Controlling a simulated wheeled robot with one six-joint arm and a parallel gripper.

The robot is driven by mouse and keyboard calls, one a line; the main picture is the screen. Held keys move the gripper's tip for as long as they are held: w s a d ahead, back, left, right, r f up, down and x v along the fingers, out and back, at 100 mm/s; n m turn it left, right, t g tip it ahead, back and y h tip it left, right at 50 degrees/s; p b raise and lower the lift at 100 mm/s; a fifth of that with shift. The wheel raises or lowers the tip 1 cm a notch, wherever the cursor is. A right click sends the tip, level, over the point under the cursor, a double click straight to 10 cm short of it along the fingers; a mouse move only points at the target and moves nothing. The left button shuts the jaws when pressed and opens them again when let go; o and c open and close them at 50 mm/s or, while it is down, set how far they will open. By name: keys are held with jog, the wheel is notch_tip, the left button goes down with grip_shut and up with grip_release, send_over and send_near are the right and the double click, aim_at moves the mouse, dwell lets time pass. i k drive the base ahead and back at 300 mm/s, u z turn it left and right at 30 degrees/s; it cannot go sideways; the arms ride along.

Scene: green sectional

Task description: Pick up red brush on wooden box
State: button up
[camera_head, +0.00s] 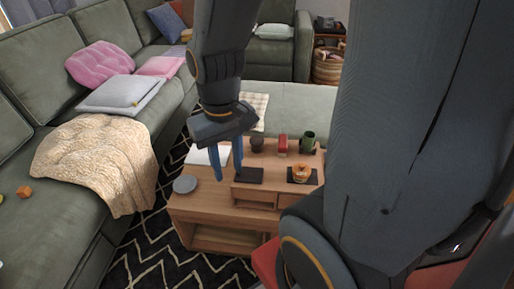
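A low wooden table (194,204) stands in the middle, with a raised wooden box-like part (258,190) at its front. A small upright red object (282,144) stands toward the back of the table; it is too small to tell if it is the red brush. My gripper (228,178) points down over the left part of the table with its two blue fingers apart and nothing visible between them. The red object is to the right of the fingers. My arm hides the table's right side.
A dark flat item (249,176), a dark round pot (257,144), a green mug (308,141) and an orange object (301,172) crowd the tabletop. A grey disc (185,184) lies at left. A green sofa (45,140) borders the left side.

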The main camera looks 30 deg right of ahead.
aim_at(282, 149)
jog(key=u, duration=1.65)
jog(key=i, duration=1.3)
jog(key=z, duration=2.85)
